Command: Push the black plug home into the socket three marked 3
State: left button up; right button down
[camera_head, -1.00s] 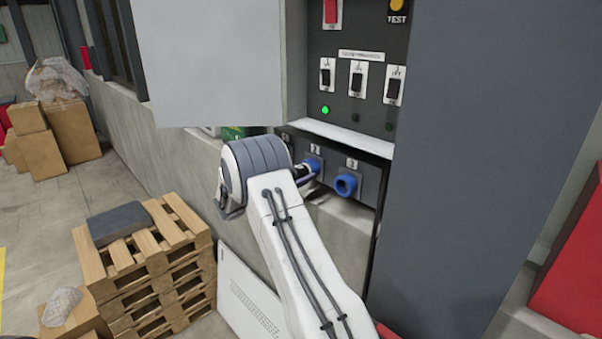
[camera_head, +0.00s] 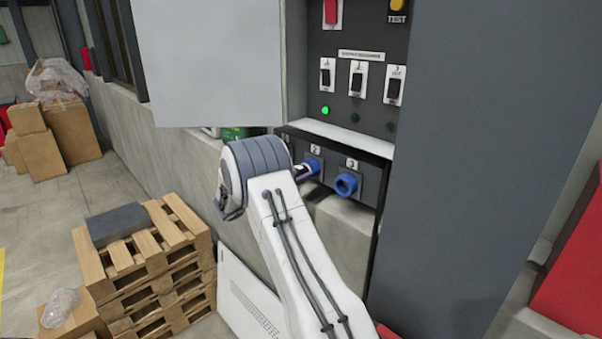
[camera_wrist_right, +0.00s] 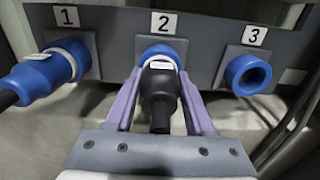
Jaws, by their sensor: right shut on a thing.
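The black plug (camera_wrist_right: 160,90) is between the lilac fingers of my right gripper (camera_wrist_right: 160,76), which is shut on it. The plug points at the blue socket two (camera_wrist_right: 158,52), under the mark 2, and its front overlaps that socket's ring. I cannot tell whether it is inside or just in front. Socket three (camera_wrist_right: 248,74), a blue ring marked 3, is open and empty to the right; it also shows in the head view (camera_head: 346,185). In the head view my right wrist hides most of the plug and gripper (camera_head: 303,172). My left gripper is out of view.
A blue plug (camera_wrist_right: 40,76) with a black cable sits in socket one at the left. The switch panel (camera_head: 345,60) is above the sockets. An open grey door (camera_head: 215,60) and a wide grey panel (camera_head: 480,150) flank it. Wooden pallets (camera_head: 150,265) stand lower left.

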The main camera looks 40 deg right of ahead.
jog(key=shift+a, duration=0.15)
jog(key=shift+a+f, duration=0.1)
jog(key=shift+a, duration=0.75)
jog(key=shift+s+a, duration=0.15)
jog(key=shift+a, duration=0.85)
jog(key=shift+s+a, duration=0.1)
jog(key=shift+a, duration=0.9)
jog(key=shift+a, duration=0.1)
jog(key=shift+a, duration=0.55)
